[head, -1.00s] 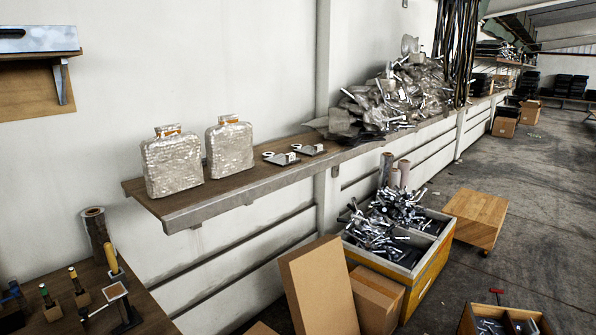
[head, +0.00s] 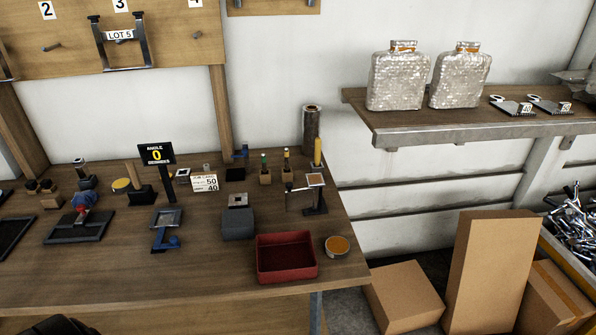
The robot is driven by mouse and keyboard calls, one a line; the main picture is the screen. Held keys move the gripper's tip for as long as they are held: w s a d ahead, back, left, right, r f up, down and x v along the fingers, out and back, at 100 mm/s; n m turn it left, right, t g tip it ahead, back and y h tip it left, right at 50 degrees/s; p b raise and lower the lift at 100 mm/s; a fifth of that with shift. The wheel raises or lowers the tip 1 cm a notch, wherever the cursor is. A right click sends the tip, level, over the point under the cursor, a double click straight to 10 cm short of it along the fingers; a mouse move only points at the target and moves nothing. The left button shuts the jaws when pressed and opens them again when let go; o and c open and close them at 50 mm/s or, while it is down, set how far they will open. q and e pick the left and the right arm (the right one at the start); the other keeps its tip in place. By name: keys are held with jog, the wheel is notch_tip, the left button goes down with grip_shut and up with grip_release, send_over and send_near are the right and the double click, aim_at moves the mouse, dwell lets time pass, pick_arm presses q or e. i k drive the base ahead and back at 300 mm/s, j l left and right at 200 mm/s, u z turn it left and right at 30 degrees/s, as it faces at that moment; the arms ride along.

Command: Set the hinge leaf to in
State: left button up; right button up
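I cannot tell for sure which part is the hinge leaf. A small square metal plate with a blue bracket below it (head: 166,230) is near the middle of the wooden workbench (head: 190,277). A black sign reading "angle 0" (head: 157,154) stands on a post behind it. A dark flat base with a blue and red piece on top (head: 80,222) is to its left. A square plate on a dark stand (head: 316,181) is near the bench's right end. Neither of my grippers can be made out in the head view.
A red tray (head: 286,257) and a round tin (head: 337,246) are at the bench's front right. Cardboard boxes (head: 404,296) stand right of the bench. A wall shelf (head: 455,132) holds two wrapped containers (head: 398,80).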

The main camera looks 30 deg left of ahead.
aim_at(298, 199)
jog(key=u, duration=0.95)
jog(key=k+l+z, duration=0.15)
jog(key=i+j, duration=0.05)
